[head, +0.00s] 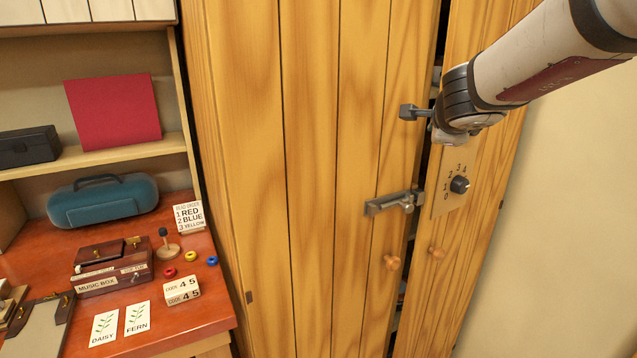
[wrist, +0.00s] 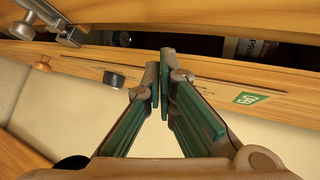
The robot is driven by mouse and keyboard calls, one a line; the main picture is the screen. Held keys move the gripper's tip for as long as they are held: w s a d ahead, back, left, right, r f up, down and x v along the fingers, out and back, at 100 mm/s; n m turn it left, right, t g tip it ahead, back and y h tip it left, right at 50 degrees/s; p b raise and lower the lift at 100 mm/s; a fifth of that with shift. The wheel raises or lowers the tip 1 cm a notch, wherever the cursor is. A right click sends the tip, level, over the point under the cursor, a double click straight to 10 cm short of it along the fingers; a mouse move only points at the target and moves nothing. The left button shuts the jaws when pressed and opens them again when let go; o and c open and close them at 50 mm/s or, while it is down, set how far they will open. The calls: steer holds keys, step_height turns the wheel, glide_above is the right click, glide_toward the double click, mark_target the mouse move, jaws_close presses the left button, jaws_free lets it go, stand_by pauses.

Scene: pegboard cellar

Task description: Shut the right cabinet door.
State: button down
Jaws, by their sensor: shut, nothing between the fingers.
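The right cabinet door (head: 478,208) is a light wooden plank door with a round wooden knob (head: 437,253) and a dial plate (head: 452,188). It stands a little ajar, with a dark gap between it and the left door (head: 308,150). In the wrist view the right door (wrist: 205,68) crosses the picture, with the dark opening above it. My gripper (wrist: 160,75) is shut and empty, its tips at that door's edge by the gap. In the head view my gripper (head: 413,112) is partly hidden by my wrist. I cannot tell whether it touches the door.
A metal latch (head: 394,203) and a wooden knob (head: 391,262) are on the left door. A bottle-like item (wrist: 245,48) shows inside the opening. A red-brown desk (head: 215,298) with small objects stands at left. Bare wall (head: 570,200) is at right.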

steer(key=f+y, duration=0.1)
steer(key=f, duration=0.2)
steer(key=d+f+g+y, duration=0.1)
steer(key=f, duration=0.3)
steer(key=d+f+y, duration=0.1)
steer(key=f, duration=0.2)
steer(key=shift+w+d+f, duration=0.1)
steer(key=shift+w+f, duration=0.05)
steer(key=shift+w, duration=0.2)
steer(key=m+t+y+p, duration=0.2)
steer(key=m+t+y, duration=0.3)
steer(key=m+y, duration=0.35)
glide_toward(424, 236)
steer(key=shift+y, duration=0.45)
steer(key=x, duration=0.4)
steer(key=p+x, duration=0.1)
steer(key=x, duration=0.1)
steer(key=shift+w+d, duration=0.2)
steer(key=shift+w, duration=0.2)
steer(key=shift+w+a+f, duration=0.1)
steer(key=shift+w+a, duration=0.05)
steer(key=shift+w, duration=0.05)
steer(key=shift+w, duration=0.1)
